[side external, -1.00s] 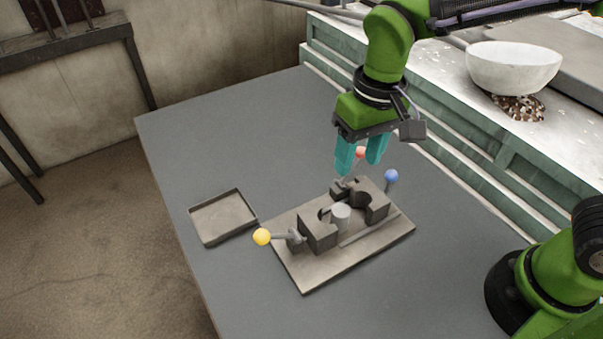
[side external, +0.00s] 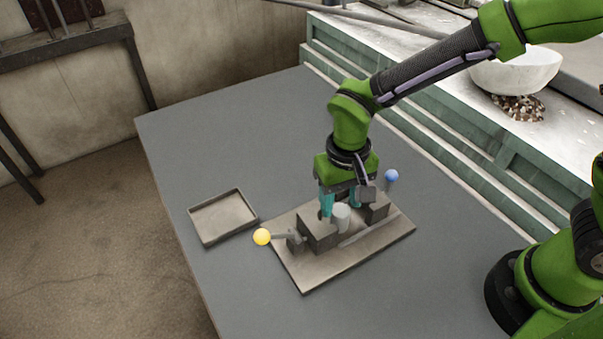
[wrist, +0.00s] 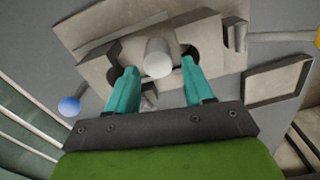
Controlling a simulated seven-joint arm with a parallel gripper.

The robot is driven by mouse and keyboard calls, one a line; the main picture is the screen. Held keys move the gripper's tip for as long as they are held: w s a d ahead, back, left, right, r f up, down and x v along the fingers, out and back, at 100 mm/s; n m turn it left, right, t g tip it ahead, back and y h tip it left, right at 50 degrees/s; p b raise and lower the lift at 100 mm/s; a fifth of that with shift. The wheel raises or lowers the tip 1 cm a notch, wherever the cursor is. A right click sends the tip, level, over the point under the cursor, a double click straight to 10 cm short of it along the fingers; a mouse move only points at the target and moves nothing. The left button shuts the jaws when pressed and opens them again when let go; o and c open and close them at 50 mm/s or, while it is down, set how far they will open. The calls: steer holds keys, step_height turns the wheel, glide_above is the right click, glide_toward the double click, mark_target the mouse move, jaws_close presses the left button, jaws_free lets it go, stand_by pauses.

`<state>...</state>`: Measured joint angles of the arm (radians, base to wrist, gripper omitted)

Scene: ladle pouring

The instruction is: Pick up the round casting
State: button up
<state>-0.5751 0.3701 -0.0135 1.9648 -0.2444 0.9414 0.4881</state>
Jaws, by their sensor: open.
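The round casting (side external: 341,217) is a light grey cylinder standing upright between two dark grey mold blocks on a flat base plate (side external: 308,280). In the wrist view the casting (wrist: 158,58) shows just ahead of the fingertips, near the middle. The block with a yellow-knobbed handle (side external: 262,237) is on the left, the block (side external: 377,209) on the right. My gripper (side external: 340,205) is open and low over the mold, its teal fingers on either side of and behind the casting. In the wrist view my gripper (wrist: 160,72) has empty space between its fingers. Contact with the casting cannot be told.
A shallow empty tray (side external: 208,239) lies left of the base plate, and also shows in the wrist view (wrist: 279,83). A blue knob (side external: 391,176) stands up behind the right block. A white bowl (side external: 515,72) is on the bench behind. The grey table around is clear.

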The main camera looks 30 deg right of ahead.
mark_target(342, 211)
step_height(342, 211, down, 5)
steer(key=shift+s+d+f, duration=0.1)
steer(key=shift+s, duration=0.05)
steer(key=shift+c, duration=0.5)
steer(key=c, duration=0.8)
